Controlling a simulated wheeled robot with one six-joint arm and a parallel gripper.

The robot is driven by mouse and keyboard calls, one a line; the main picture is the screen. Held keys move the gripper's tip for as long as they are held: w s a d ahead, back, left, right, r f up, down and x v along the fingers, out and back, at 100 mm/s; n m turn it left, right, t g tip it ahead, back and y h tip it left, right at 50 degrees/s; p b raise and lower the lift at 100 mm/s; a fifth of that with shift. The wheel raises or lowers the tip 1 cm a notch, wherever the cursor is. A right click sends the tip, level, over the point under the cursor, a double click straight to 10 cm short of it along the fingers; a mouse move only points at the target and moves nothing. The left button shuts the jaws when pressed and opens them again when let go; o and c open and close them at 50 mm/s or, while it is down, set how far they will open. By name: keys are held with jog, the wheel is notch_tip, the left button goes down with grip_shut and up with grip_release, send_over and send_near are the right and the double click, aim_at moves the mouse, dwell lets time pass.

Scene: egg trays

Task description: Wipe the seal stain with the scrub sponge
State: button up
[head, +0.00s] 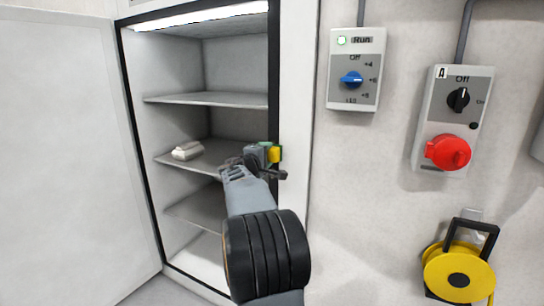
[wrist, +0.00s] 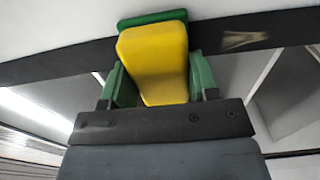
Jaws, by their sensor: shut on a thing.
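The scrub sponge, yellow with a green scrub face, is between the fingers of my gripper (head: 262,152), which is shut on it. The sponge shows in the wrist view (wrist: 155,60) and in the head view (head: 275,154). The black door seal (head: 274,60) runs along the cabinet opening and also crosses the wrist view (wrist: 60,63). The seal stain (wrist: 244,39), a pale tan smear, lies on the seal just right of the sponge in the wrist view. The green face is at the seal; I cannot tell whether it touches. The stain is not visible in the head view.
The open cabinet has several grey shelves (head: 205,99); a small white item (head: 187,151) lies on one. Its door (head: 60,160) stands open at left.

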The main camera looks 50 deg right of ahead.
jog(key=shift+w+a, duration=0.1)
jog(key=shift+w, duration=0.25)
jog(key=shift+f, duration=0.1)
jog(key=shift+b+v, duration=1.45)
jog(key=shift+v, duration=1.55)
jog(key=shift+b+v, duration=0.9)
jog(key=shift+v, duration=0.6)
